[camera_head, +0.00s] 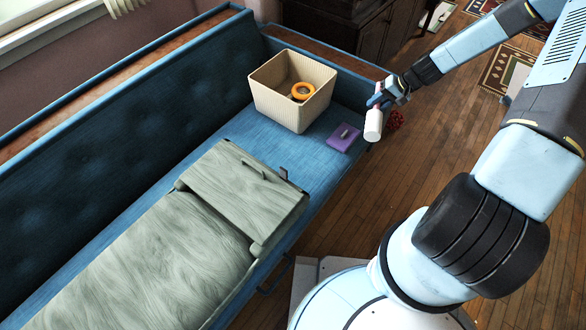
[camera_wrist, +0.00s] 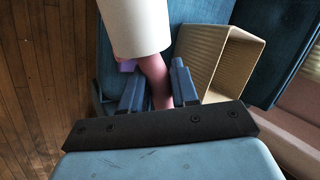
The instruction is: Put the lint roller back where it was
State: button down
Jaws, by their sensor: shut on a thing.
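The lint roller has a white roll (camera_head: 373,126) and a pinkish handle. My gripper (camera_head: 384,99) is shut on the handle, and the roll hangs below it at the right end of the blue bench, near its front edge. In the wrist view the handle (camera_wrist: 155,72) passes between the two fingers of my gripper (camera_wrist: 158,86), and the white roll (camera_wrist: 135,27) is beyond them at the top. The roller appears held in the air, apart from the seat.
A cream basket (camera_head: 263,98) holding an orange ring (camera_head: 303,91) stands on the blue bench (camera_head: 281,150). A purple pad (camera_head: 343,138) with a small grey piece lies beside it. A red item (camera_head: 396,119) shows behind the roller.

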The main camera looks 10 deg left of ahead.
jog(key=s+a+f+m+t, duration=0.1)
jog(key=s+a+f+m, duration=0.1)
jog(key=a+f, duration=0.75)
jog(key=s+a+f+m+t, duration=0.1)
jog(key=s+a+f+m, duration=0.3)
jog(key=a, duration=1)
jog(key=shift+n+h, duration=0.3)
jog(key=shift+n, duration=0.5)
jog(key=shift+w+d+f, duration=0.1)
jog(key=shift+w+f, duration=0.1)
jog(key=shift+f, duration=1.65)
jog(key=shift+w+d+f, duration=0.1)
jog(key=shift+w+f, duration=0.1)
jog(key=shift+f, duration=1.6)
jog(key=shift+w+d+f, duration=0.1)
jog(key=shift+w+f, duration=0.1)
jog(key=shift+f, duration=1.65)
jog(key=c, duration=0.9)
grip_release()
jog(key=shift+o, duration=0.2)
jog(key=shift+r, duration=0.15)
